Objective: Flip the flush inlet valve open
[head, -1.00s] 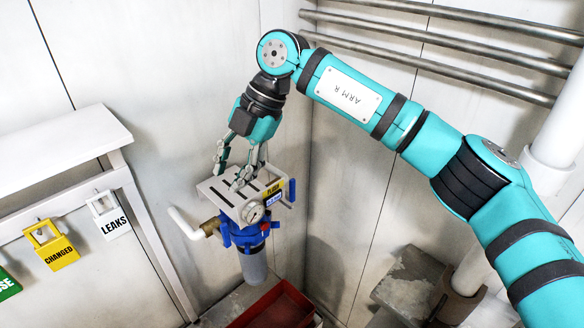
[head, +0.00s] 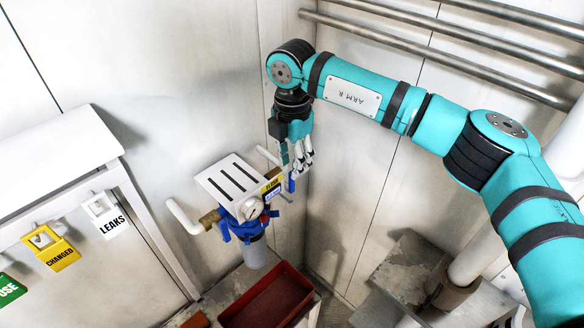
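The filter unit has a white slotted top plate (head: 236,180), a blue housing (head: 240,230) and a round gauge (head: 251,208). A yellow FLUSH label (head: 272,184) is on its right side. A small blue valve handle (head: 291,184) stands about upright beside that label, partly hidden by my fingers. My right gripper (head: 299,171) hangs fingers down just above and beside this handle. I cannot tell whether it touches it, or how far its fingers are apart. My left gripper is not in view.
A red tray (head: 268,300) sits below the unit. A white pipe (head: 183,216) sticks out at its left. Walls stand close behind and to the right, with metal pipes (head: 450,45) along the right wall. Hanging tags, such as LEAKS (head: 105,214), are at the left.

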